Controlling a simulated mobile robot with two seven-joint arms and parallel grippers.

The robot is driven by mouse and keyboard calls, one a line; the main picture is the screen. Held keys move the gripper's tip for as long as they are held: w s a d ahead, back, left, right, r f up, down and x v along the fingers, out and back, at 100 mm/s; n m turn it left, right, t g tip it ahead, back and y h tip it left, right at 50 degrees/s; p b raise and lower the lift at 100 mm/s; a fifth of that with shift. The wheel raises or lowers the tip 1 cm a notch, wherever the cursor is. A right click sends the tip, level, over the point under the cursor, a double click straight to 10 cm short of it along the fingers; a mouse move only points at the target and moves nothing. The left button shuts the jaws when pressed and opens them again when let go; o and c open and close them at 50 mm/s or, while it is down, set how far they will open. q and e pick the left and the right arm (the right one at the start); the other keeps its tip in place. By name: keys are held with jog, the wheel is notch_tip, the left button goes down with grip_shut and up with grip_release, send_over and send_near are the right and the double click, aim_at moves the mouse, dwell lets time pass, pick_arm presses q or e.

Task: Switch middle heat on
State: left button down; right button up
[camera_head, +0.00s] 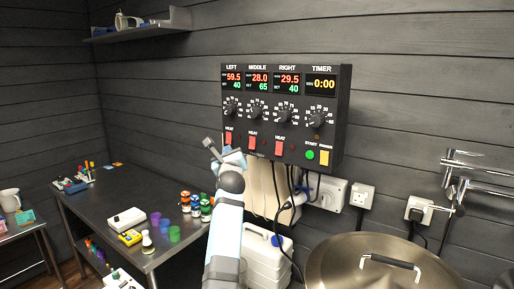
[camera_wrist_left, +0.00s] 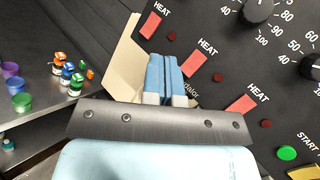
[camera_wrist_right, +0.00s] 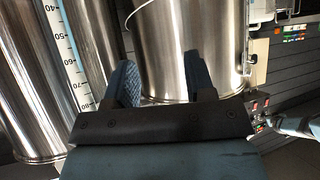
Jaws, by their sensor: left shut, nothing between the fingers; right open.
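The black control panel (camera_head: 296,128) hangs on the wall, with MIDDLE reading 28.0 and set 65. Its red middle HEAT switch (camera_head: 253,142) sits between the left HEAT switch (camera_head: 228,138) and right HEAT switch (camera_head: 279,145). The middle switch also shows in the left wrist view (camera_wrist_left: 195,67), with a dark red lamp (camera_wrist_left: 217,77) beside it. My left gripper (camera_head: 234,155) is shut and empty just below the left and middle switches; its fingertips (camera_wrist_left: 165,75) appear apart from both. My right gripper (camera_wrist_right: 163,80) is open and empty near steel vessels, outside the head view.
Cables and a white socket box (camera_head: 328,194) are below the panel. A steel lidded kettle (camera_head: 385,268) stands at lower right. A metal table (camera_head: 95,212) at left carries cups, small bottles and devices. A steel vessel (camera_wrist_right: 175,45) stands close to my right gripper.

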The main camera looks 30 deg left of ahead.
aim_at(252, 143)
dwell(0.3)
pick_arm(q)
jog(key=w+b, duration=0.5)
jog(key=b, duration=0.1)
jog(key=w+f+b, duration=0.1)
jog(key=w+b, duration=0.2)
jog(key=shift+w+d, duration=0.35)
dwell(1.0)
dwell(0.7)
